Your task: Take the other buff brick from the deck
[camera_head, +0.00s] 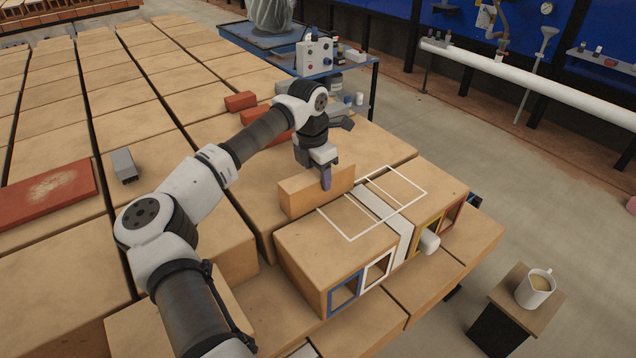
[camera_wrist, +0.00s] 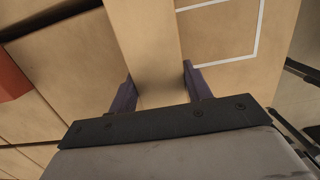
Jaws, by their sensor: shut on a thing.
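A buff brick (camera_head: 303,194), long and narrow, stands on edge behind a large buff block (camera_head: 325,240) in the head view. My gripper (camera_head: 326,178) comes from above and is shut on the brick near its right end. One purple finger shows against the near face. In the wrist view the brick (camera_wrist: 145,40) runs between the two purple fingers of my gripper (camera_wrist: 160,89), one on each side. I cannot tell whether the brick's underside touches the deck (camera_head: 360,142).
A white outlined rectangle (camera_head: 351,240) marks the block tops right of the brick. Blue (camera_head: 345,291), white, yellow and red frames line the front openings. Red bricks (camera_head: 240,101) and a grey block (camera_head: 123,165) lie on the deck. A mug (camera_head: 535,290) stands on a stand at right.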

